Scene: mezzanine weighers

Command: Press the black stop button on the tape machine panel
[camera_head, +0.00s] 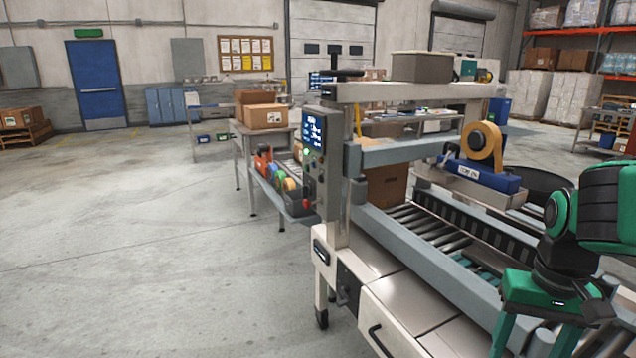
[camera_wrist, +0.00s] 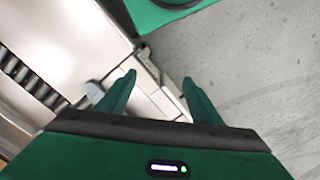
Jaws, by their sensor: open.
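The tape machine (camera_head: 400,300) fills the middle and right of the head view. Its upright control panel (camera_head: 314,160) is on the near left post, with a lit blue screen (camera_head: 314,131) at the top. Small buttons sit below the screen, with a green one near the top and a red one (camera_head: 306,204) low down. The black stop button is too small to tell apart from the dark panel. My gripper (camera_wrist: 158,80) is open and empty, its two green fingers apart. In the head view it points down at the lower right, well away from the panel.
A tape roll (camera_head: 484,146) stands on a blue holder above the machine's rollers (camera_head: 430,228). A brown carton (camera_head: 386,186) sits under the crossbeam. A table with boxes (camera_head: 263,116) stands behind the panel. The floor (camera_head: 150,240) to the left is clear.

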